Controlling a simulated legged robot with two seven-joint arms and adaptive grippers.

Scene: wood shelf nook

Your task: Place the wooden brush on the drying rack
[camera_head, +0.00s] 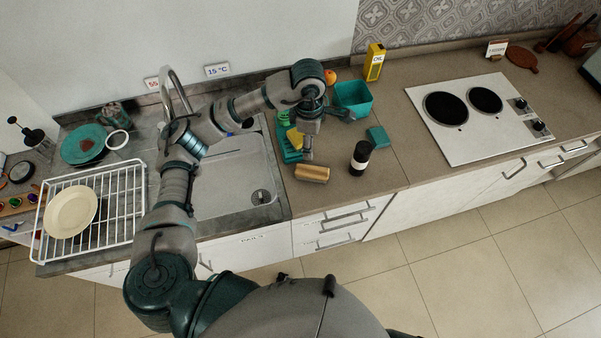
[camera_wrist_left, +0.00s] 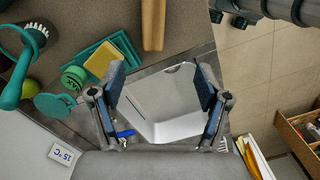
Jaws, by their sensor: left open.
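The wooden brush (camera_head: 312,173) is a light tan block lying on the brown counter near its front edge, right of the sink. It also shows at the top of the left wrist view (camera_wrist_left: 153,24), beyond the fingertips and apart from them. My left gripper (camera_head: 308,152) hangs over the counter just behind the brush; in the left wrist view its two fingers (camera_wrist_left: 160,78) are spread with nothing between them. The white wire drying rack (camera_head: 136,200) is at the far left, beside the sink, with a cream plate (camera_head: 71,212) on it. My right gripper is not in view.
The sink (camera_head: 232,180) lies between rack and brush, partly behind my arm. A dark bottle (camera_head: 360,158) stands right of the brush. A teal tray (camera_head: 287,148) with a yellow sponge (camera_wrist_left: 102,60), a teal bin (camera_head: 353,97) and a hob (camera_head: 475,130) are also on the counter.

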